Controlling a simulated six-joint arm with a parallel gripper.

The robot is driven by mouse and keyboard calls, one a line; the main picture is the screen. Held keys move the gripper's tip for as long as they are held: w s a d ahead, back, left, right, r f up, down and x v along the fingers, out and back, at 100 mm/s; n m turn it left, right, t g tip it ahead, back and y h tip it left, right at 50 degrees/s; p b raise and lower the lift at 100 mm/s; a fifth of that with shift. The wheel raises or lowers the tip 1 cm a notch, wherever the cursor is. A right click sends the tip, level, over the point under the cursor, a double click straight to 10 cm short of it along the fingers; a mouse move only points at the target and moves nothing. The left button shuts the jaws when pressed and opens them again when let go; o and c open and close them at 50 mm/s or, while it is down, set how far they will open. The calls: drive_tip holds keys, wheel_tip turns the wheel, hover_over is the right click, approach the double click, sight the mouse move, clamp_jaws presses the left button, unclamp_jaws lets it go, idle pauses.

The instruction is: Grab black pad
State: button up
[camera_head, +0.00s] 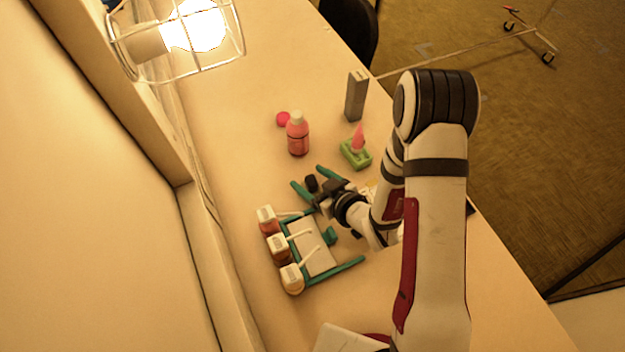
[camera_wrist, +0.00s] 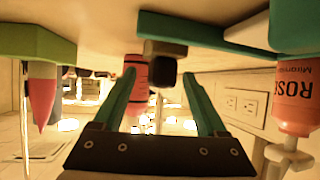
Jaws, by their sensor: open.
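The black pad (camera_head: 312,184) is a small dark block on the table, between the two teal fingers of my gripper (camera_head: 307,177). In the wrist view, which shows the table at the top, the pad (camera_wrist: 163,70) appears between the fingertips of my gripper (camera_wrist: 160,78). The gripper is open, and gaps show on both sides of the pad. I cannot tell how deep the pad sits between the fingers.
A red bottle (camera_head: 298,139) stands beyond the fingertips, beside a red cap (camera_head: 283,118). A green holder (camera_head: 355,154) with a pink cone is to the right. A teal rack (camera_head: 342,269) with several small bottles is nearer. A grey box (camera_head: 356,98) stands farther back.

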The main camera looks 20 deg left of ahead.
drive_tip(key=x, duration=0.3)
clamp_jaws()
idle(0.3)
